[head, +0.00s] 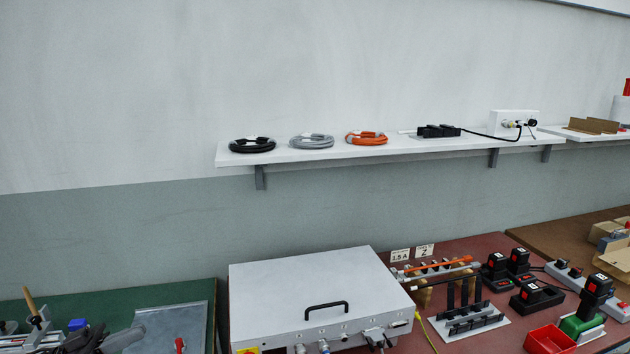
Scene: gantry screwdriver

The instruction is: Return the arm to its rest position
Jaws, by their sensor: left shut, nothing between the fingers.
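My left gripper (122,338) shows only in part at the bottom left edge of the head view, low over the green bench. It is shut, with nothing seen between its fingers. The rest of my left arm is mostly cut off by the frame's lower edge. My right gripper is not in view.
A white equipment case (305,285) with a black handle stands right of the green bench (170,291). A grey metal plate (175,325) lies near my left gripper. Black chargers (535,296) and a red bin (549,340) stand at right. A wall shelf (395,148) holds coiled cables.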

